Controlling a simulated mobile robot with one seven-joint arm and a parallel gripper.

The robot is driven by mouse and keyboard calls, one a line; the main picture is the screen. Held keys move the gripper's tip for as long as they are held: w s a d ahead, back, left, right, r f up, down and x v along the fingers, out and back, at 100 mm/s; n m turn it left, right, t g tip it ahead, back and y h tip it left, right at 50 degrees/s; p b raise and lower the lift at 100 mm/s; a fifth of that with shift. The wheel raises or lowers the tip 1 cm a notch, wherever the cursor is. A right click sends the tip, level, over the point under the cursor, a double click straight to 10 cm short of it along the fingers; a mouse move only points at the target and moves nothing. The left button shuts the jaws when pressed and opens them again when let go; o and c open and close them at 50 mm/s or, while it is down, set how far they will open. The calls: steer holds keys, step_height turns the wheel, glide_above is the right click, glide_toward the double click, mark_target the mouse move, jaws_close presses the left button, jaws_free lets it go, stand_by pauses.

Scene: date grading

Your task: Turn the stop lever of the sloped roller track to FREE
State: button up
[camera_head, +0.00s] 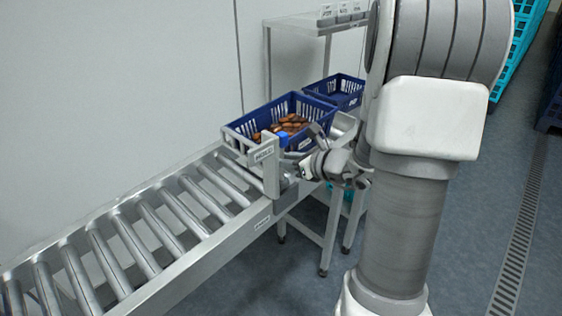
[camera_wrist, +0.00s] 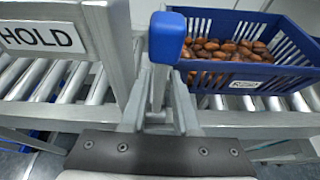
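The stop lever has a blue knob (camera_head: 282,140) and stands about upright beside the roller track (camera_head: 258,218). A HOLD plate (camera_head: 264,156) is just left of it. In the wrist view the lever's blue knob (camera_wrist: 167,38) is in the middle, right of the HOLD plate (camera_wrist: 42,37). My gripper (camera_wrist: 162,85) is at the lever, with its fingers on either side of the grey shaft below the knob. I cannot tell whether the fingers touch the shaft. No FREE label shows.
A blue crate (camera_head: 240,139) of brown dates sits on the rollers behind the lever. A second blue crate (camera_head: 350,84) stands farther back, below a metal shelf (camera_head: 300,24). The near rollers are empty.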

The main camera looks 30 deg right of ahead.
steer(key=shift+w+a, duration=0.1)
steer(key=shift+w, duration=0.1)
jaws_close()
steer(key=shift+f, duration=0.1)
stand_by(1.3)
